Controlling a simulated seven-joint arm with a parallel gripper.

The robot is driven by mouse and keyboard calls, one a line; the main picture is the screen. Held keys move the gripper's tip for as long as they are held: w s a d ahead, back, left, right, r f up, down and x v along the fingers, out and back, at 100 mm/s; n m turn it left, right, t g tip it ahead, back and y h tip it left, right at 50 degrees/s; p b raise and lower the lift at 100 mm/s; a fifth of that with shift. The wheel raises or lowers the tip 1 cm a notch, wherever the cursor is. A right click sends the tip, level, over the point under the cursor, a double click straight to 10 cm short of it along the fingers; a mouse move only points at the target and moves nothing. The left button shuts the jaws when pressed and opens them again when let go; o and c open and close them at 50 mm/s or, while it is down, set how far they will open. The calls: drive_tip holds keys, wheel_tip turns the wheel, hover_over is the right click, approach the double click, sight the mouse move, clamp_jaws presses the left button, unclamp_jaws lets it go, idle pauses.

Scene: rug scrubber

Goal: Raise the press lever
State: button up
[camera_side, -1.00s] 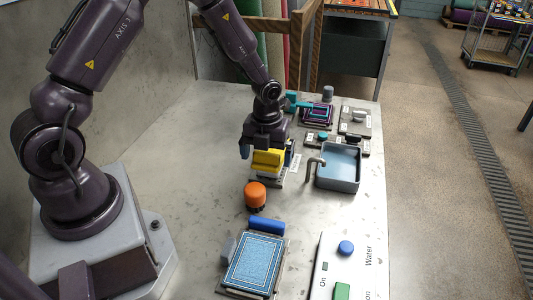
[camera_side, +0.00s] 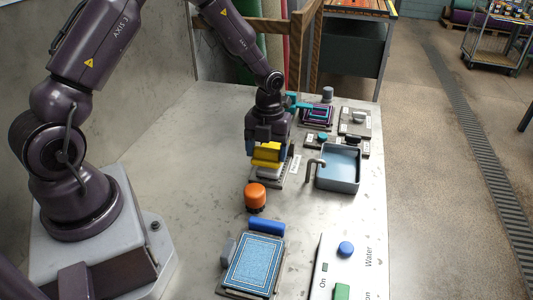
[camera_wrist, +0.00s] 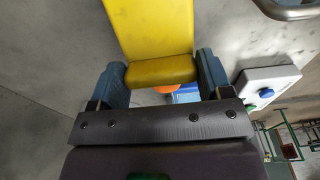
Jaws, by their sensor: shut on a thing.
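A yellow lever-like piece (camera_side: 266,154) stands over a low grey base (camera_side: 264,182) in the middle of the bench. I take it for the press lever, though its hinge is hidden. My gripper (camera_side: 268,148) is at its top, pointing down, and covers part of it. In the wrist view, my gripper's blue-grey fingers (camera_wrist: 162,72) sit on both sides of the yellow piece's thick end bar (camera_wrist: 160,71). They are shut on it, and its flat yellow strip runs away toward the top of the picture.
An orange knob-like thing (camera_side: 255,197) stands just in front. A blue patterned rug (camera_side: 255,262) lies nearer the camera. A grey-blue basin (camera_side: 339,168) with a tap is to the right. A teal part (camera_side: 294,101) and small rugs are behind.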

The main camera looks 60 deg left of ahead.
drive_tip(key=shift+w+a+r, duration=0.15)
drive_tip(key=shift+r, duration=0.3)
drive_tip(key=w+a+r, duration=0.5)
drive_tip(key=shift+a+r, duration=0.15)
drive_tip(key=shift+r, duration=0.1)
drive_tip(key=w+a+g+h, duration=0.2)
drive_tip(key=shift+w+a+r+g+h, duration=0.2)
drive_tip(key=shift+g+h, duration=0.1)
drive_tip(key=shift+w+a, duration=0.55)
drive_tip(key=shift+w+a+f+g+h, duration=0.15)
drive_tip(key=shift+w+a+g+h, duration=0.25)
drive_tip(key=shift+w, duration=0.05)
drive_tip(key=shift+w+a, duration=0.15)
drive_tip(key=o, duration=1.3)
